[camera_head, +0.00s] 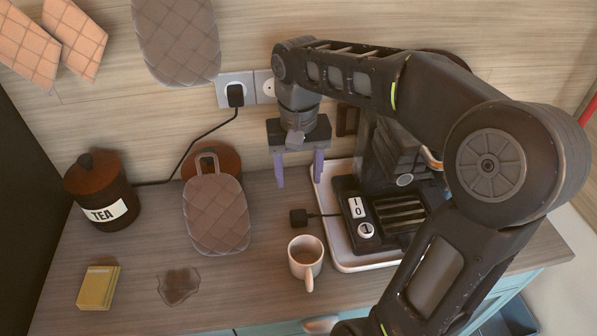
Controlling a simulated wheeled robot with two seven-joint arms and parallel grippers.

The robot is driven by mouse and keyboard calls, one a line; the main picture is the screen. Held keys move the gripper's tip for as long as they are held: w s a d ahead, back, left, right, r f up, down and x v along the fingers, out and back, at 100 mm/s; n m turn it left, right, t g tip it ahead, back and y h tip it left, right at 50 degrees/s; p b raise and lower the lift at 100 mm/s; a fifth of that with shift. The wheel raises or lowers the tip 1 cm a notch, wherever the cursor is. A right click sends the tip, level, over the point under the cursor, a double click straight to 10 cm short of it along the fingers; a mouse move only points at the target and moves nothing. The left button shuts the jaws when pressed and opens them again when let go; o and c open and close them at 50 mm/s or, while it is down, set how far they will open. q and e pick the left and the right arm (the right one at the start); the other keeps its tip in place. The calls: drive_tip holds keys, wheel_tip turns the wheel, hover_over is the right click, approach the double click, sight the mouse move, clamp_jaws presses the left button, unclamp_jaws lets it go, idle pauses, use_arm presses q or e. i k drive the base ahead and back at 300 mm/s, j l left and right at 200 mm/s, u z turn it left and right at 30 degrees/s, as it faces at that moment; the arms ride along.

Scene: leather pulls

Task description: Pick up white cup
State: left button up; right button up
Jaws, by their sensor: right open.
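The white cup (305,260) stands upright on the wooden counter, right of centre near the front. Its handle points toward the front edge and brown liquid shows inside. My right gripper (299,184) hangs from the arm that comes in from the right, pointing down above the counter behind the cup. Its two purple fingers are apart with nothing between them, and it is clear of the cup. My left gripper does not show.
A black coffee machine (385,205) on a white tray (341,258) stands right of the cup.

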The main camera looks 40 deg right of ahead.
sight(306, 252)
drive_tip(key=k, duration=1)
